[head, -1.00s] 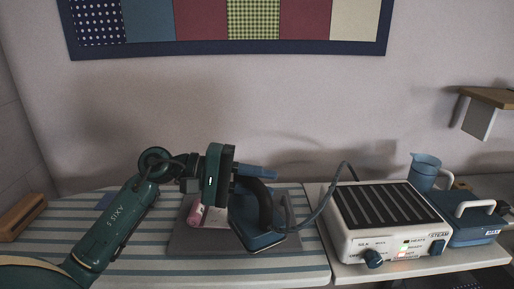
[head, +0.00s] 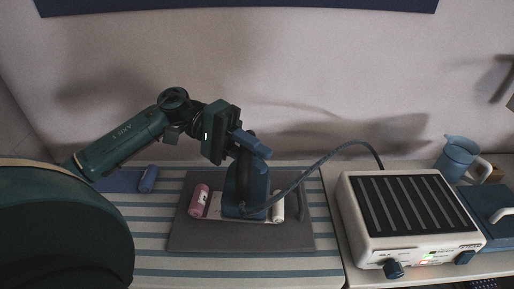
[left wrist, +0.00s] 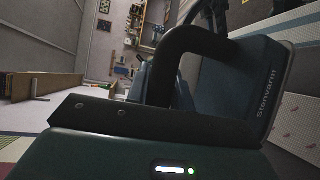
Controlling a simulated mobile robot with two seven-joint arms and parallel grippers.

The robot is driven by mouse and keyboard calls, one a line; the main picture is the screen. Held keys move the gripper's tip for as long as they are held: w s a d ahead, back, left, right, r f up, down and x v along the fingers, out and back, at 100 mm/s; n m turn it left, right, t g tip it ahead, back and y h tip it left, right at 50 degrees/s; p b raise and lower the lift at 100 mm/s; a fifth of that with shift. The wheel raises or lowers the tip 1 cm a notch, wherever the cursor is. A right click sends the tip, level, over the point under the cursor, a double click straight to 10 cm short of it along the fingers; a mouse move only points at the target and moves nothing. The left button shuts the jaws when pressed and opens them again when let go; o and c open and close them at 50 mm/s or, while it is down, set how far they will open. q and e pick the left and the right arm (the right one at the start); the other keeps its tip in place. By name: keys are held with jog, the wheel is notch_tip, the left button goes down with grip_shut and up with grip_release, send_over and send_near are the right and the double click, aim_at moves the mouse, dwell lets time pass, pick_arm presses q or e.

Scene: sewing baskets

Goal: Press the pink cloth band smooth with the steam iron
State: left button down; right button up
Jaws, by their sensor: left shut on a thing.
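My left gripper (head: 254,146) is shut on the black handle of the dark blue steam iron (head: 240,190). The iron stands over the grey pad (head: 185,238). The pink cloth band shows as a pink roll (head: 199,203) just left of the iron, and a pale strip runs beside the iron's base. A white roll (head: 278,207) lies to the right. The iron covers the middle of the strip; whether its sole touches the cloth I cannot tell. In the left wrist view the iron's side (left wrist: 232,85) and handle (left wrist: 185,45) fill the middle. My right gripper is not in view.
The striped ironing board (head: 160,262) lies under the pad. A hose runs from the iron to the white steam station (head: 365,240) at the right. A blue jug (head: 458,157) and blue case (head: 490,212) stand beyond. A blue roll (head: 148,180) lies at the board's back left.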

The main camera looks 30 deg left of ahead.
aim_at(254, 181)
pick_arm(q)
jog(key=shift+s+f, duration=0.1)
jog(key=shift+f, duration=0.75)
jog(key=shift+f+p, duration=0.5)
jog(key=shift+f, duration=1.45)
jog(key=shift+f+b, duration=0.45)
jog(key=shift+b, duration=0.4)
jog(key=shift+f, duration=0.2)
dwell(1.6)
jog(key=shift+r, duration=0.1)
jog(key=shift+r+b, duration=0.3)
jog(key=shift+r, duration=3.3)
jog(key=shift+f, duration=0.1)
